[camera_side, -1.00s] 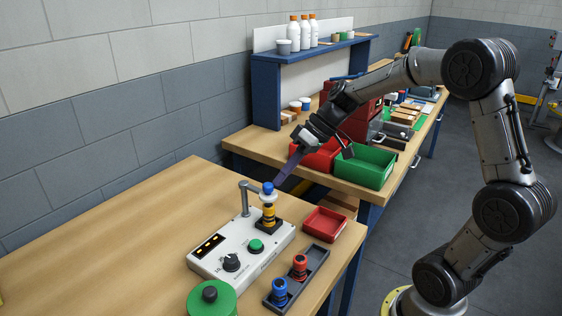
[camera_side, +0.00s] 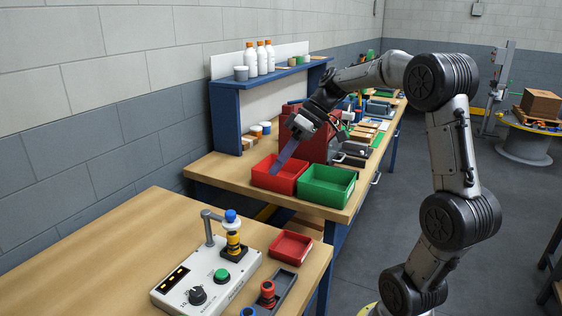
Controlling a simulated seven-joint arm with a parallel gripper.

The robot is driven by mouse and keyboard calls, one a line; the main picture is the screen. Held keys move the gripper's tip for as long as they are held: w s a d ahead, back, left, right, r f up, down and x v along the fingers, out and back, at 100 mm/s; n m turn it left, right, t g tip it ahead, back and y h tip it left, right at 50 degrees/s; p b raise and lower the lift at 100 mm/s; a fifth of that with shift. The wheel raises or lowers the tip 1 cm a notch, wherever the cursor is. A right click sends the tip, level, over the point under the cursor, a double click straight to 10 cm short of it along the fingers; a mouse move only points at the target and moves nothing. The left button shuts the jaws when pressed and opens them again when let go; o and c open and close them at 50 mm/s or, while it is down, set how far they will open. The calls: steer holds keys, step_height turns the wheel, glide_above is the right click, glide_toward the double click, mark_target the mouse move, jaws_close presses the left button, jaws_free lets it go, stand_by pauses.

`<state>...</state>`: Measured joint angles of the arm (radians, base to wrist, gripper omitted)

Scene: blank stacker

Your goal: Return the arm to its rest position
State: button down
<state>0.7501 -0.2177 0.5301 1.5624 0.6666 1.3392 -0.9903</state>
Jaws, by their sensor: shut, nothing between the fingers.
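My gripper (camera_side: 279,168) is at the end of my arm, pointing down and to the left. Its long fingers are shut with nothing between them. In the picture it overlaps the red bin (camera_side: 262,178) on the far bench. It is up and to the right of the white control box (camera_side: 190,289), well apart from it. The box also has a green button (camera_side: 221,275) and a black knob (camera_side: 197,295).
A green bin (camera_side: 328,187) stands right of the red bin. A small red tray (camera_side: 290,246) and a dark tray (camera_side: 286,286) holding a red piece (camera_side: 267,291) lie on the near table. A blue shelf (camera_side: 226,118) with white bottles rises behind. The table's left is clear.

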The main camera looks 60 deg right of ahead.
steer(key=s+a+r+n+g, duration=0.1)
steer(key=s+a+r+n, duration=0.15)
steer(key=a, duration=0.45)
steer(key=s+a+r+n, duration=0.2)
steer(key=s+a, duration=0.2)
steer(key=a, duration=0.3)
steer(key=s+d+f+m+t+h, duration=0.1)
steer(key=s+f+m+h, duration=0.4)
steer(key=s+f, duration=0.3)
steer(key=shift+s+d+f+t, duration=0.2)
steer(key=shift+s+t, duration=0.1)
steer(key=shift+s, duration=0.75)
